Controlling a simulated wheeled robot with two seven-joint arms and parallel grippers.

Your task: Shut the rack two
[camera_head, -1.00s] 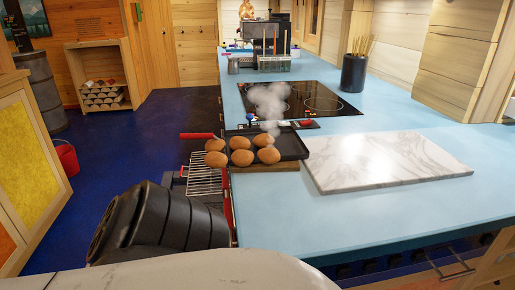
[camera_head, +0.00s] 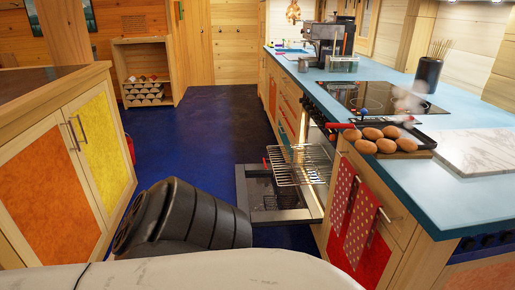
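A wire oven rack (camera_head: 300,165) sticks out of the oven in the right-hand counter, above the lowered oven door (camera_head: 268,195). It is level and looks empty. I cannot tell from the frame whether it is rack two, and the oven's inside is mostly hidden by the counter side. A dark, rounded part of my own arm shows at the lower left, well apart from the rack. Neither gripper's fingertips show.
A tray (camera_head: 420,150) of several brown rolls (camera_head: 373,134) steams at the counter's edge. Two dotted towels (camera_head: 360,235) hang on the near cupboard. An orange and yellow cabinet (camera_head: 60,175) stands at left. Blue floor (camera_head: 200,140) between is clear.

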